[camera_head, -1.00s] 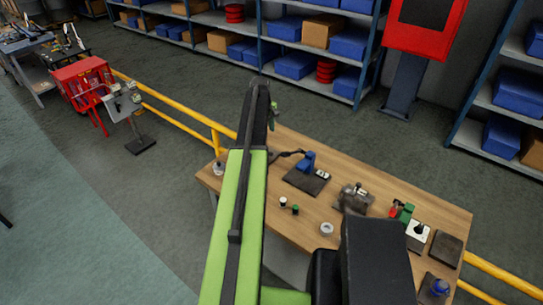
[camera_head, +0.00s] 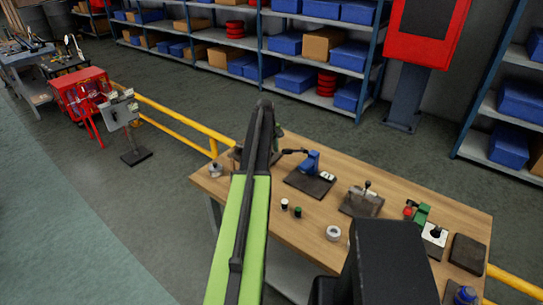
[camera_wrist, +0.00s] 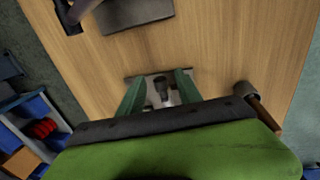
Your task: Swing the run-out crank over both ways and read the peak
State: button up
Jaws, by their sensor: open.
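My gripper (camera_wrist: 159,90) is open, its two green fingers pointing at the wooden tabletop in the wrist view. In the head view my arm hides most of this left end of the table, and only a bit of the green gripper (camera_head: 279,132) shows. A blue stand (camera_head: 310,161) with a black arm and a white-faced part sits on a dark plate to the right.
The wooden bench (camera_head: 390,215) also bears a grey vice-like fixture (camera_head: 362,200), a white ring (camera_head: 333,233), two small spools and a green device (camera_head: 421,214). In the wrist view a brown-handled tool (camera_wrist: 262,104) lies right of my gripper. A yellow rail (camera_head: 170,110) runs behind the bench.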

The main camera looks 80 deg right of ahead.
grip_shut()
jog(key=shift+w+a, duration=0.1)
jog(key=shift+a, duration=0.05)
